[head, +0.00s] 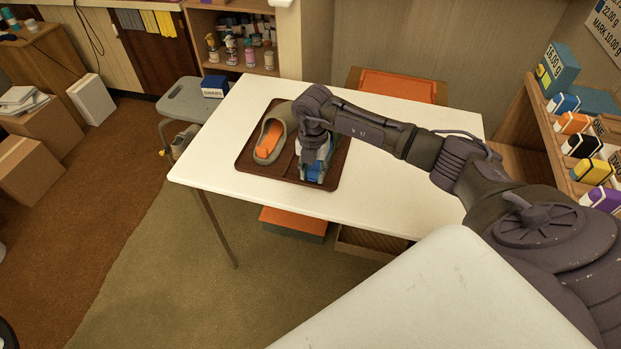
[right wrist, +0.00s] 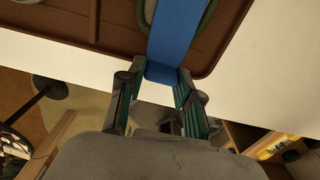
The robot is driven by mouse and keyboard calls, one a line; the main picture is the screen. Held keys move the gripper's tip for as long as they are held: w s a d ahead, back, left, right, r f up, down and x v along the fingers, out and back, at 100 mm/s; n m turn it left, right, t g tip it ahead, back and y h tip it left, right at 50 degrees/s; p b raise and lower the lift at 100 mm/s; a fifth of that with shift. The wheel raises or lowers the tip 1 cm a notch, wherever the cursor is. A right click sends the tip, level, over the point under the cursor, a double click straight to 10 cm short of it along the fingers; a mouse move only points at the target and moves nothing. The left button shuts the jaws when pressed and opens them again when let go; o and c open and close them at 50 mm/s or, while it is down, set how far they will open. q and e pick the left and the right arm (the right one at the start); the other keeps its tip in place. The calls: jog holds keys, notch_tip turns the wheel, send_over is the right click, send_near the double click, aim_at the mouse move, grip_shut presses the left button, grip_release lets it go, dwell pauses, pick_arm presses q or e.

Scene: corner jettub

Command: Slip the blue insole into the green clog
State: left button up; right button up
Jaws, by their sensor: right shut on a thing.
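My right gripper (head: 315,172) is over the right part of the brown tray (head: 247,163). It is shut on the near end of the blue insole (right wrist: 178,30), and its fingertips (right wrist: 160,76) also show in the right wrist view. The insole runs away from the fingers to the top edge of that view. A dark green curved rim (right wrist: 145,14), seemingly of the green clog, shows on both sides of the insole. I cannot tell how far the insole is inside it. In the head view my gripper hides most of this clog. My left gripper is not in view.
An olive clog (head: 279,124) with an orange insole (head: 269,140) lies at the tray's left. The tray rests on a white table (head: 400,190) with free room on the right. A grey stool (head: 186,101) with a blue box (head: 214,87) stands at the left, shelves at the right.

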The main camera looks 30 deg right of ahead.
aim_at(317, 166)
jog(key=shift+w+d+f+b, duration=0.15)
jog(key=shift+w+d+b, duration=1.15)
jog(key=shift+w+d, duration=0.35)
jog(key=shift+s+d, duration=0.1)
jog(key=shift+d, duration=0.05)
jog(key=o, duration=1)
notch_tip(317, 166, up, 12)
